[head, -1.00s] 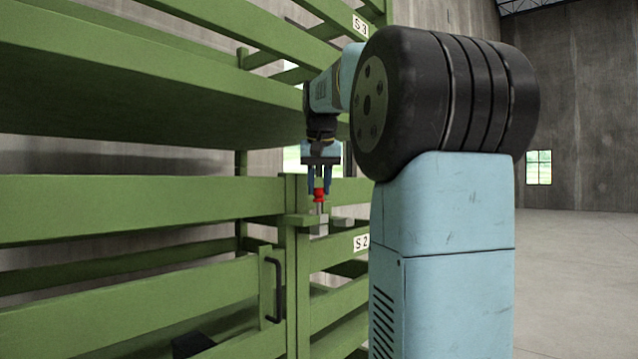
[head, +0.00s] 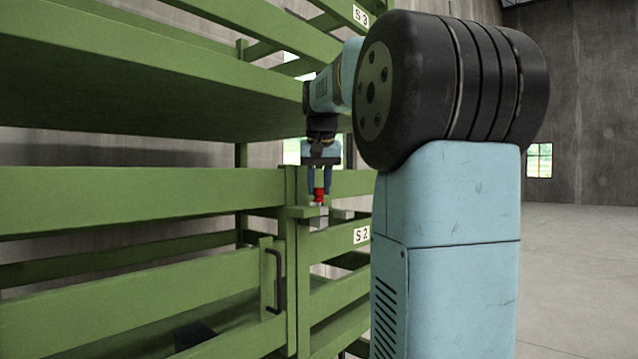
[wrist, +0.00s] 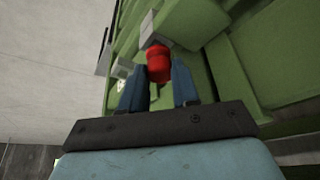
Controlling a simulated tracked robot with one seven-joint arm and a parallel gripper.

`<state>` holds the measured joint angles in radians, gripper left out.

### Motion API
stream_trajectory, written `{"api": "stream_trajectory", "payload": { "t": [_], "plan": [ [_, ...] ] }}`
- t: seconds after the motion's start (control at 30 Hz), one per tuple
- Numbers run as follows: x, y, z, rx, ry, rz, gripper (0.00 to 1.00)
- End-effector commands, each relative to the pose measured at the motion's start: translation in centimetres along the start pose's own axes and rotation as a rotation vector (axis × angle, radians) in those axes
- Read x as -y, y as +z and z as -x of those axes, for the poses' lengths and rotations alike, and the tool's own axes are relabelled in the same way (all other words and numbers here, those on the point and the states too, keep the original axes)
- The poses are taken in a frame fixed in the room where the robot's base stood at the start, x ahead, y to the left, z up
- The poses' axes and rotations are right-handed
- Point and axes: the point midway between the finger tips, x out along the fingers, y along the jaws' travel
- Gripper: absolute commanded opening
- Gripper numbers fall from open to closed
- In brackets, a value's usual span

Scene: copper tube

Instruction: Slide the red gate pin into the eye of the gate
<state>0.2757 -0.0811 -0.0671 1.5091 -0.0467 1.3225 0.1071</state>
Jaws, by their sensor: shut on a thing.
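My gripper (head: 319,193) points straight down and is shut on the red knob of the gate pin (head: 319,195). In the wrist view the red knob (wrist: 158,66) sits between the two blue fingers. Below it, a small grey metal block (head: 318,222) is at the green ledge on the gate post; I take it for the eye. Little pale shank shows between knob and ledge. The pin looks upright, with its lower end hidden at the ledge and block. The gate (head: 262,290) has green rails and a black handle (head: 276,281).
Green rails and a solid green deck (head: 150,95) fill the left, above and beside my gripper. A second grey block (head: 342,214) is just right of the eye. White labels S 2 (head: 361,235) and S 3 (head: 361,16) mark the frame. Open concrete floor (head: 580,270) lies at the right.

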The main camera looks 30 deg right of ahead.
Motion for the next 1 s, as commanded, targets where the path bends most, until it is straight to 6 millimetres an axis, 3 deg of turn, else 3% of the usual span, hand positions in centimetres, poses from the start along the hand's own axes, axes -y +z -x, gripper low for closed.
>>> {"api": "stream_trajectory", "payload": {
  "t": [0.43, 0.47, 0.5, 0.77, 1.0],
  "plan": [
    [0.0, 0.38, -0.83, 0.001, 0.0, 0.0, 0.0],
    [-0.01, 0.38, -0.85, 0.001, 0.0, 0.0, 0.31],
    [-0.01, 0.37, -0.83, 0.0, 0.0, 0.0, 0.35],
    [-0.01, 0.36, -0.83, 0.0, 0.0, 0.0, 0.6],
    [0.0, 0.36, -0.8, 0.0, 0.0, 0.0, 0.6]
  ]
}}
